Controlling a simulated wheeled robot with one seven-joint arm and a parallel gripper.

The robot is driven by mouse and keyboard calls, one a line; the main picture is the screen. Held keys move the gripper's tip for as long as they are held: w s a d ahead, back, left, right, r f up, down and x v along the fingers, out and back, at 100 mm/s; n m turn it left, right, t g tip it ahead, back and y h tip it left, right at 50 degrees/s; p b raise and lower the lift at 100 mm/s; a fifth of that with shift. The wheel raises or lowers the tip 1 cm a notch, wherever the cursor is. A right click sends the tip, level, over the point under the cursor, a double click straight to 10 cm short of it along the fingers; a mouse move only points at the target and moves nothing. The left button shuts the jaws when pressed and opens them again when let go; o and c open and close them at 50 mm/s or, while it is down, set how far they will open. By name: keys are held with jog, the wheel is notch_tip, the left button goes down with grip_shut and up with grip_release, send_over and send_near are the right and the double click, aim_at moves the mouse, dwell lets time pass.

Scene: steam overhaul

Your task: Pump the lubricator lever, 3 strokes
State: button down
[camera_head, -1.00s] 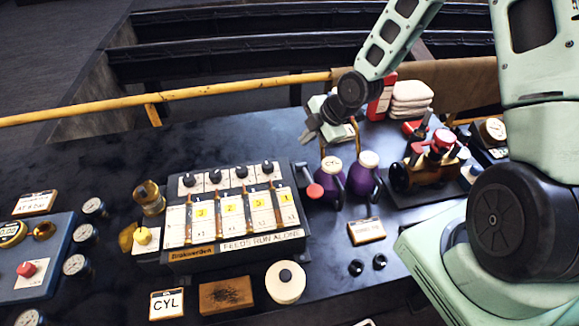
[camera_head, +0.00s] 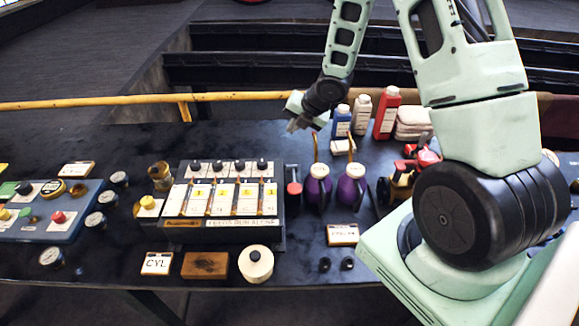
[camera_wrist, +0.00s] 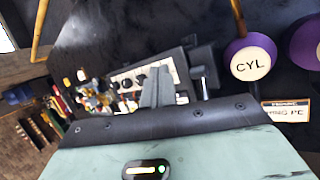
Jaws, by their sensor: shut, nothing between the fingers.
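The lubricator (camera_head: 232,222) is a grey box with white panels, several amber sight tubes and black knobs on top. Its lever, with a red end (camera_head: 294,188), is at the box's right side. My gripper (camera_head: 292,126) is shut and empty, beyond the lever in the head view and apart from it. In the wrist view the gripper fingers (camera_wrist: 158,88) are together in front of part of the lubricator (camera_wrist: 130,78). The lever's red end cannot be made out clearly in that view.
Two purple oil cans (camera_head: 319,187) with upright spouts stand right of the lever; one shows CYL in the wrist view (camera_wrist: 250,62). Blue (camera_head: 342,122), white (camera_head: 362,114) and red bottles (camera_head: 386,114) stand behind. The table left of my gripper, behind the lubricator, is clear.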

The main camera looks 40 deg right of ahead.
jog(key=shift+f, duration=0.1)
jog(key=f+b, duration=0.2)
jog(key=s+f+b, duration=0.1)
jog(key=f+b, duration=0.1)
jog(key=a+f+b, duration=0.1)
jog(key=f+b, duration=0.1)
jog(key=shift+s+f+b, duration=0.3)
jog(key=shift+f+b, duration=0.05)
jog(key=shift+f, duration=0.05)
jog(key=shift+s+a+f+b, duration=0.2)
jog(key=shift+s+f+b, duration=0.1)
jog(key=shift+f+b, duration=0.6)
jog(key=shift+b, duration=0.3)
dwell(0.9)
jog(key=shift+s+f+b, duration=0.1)
jog(key=shift+f+b, duration=0.2)
jog(key=shift+b, duration=0.05)
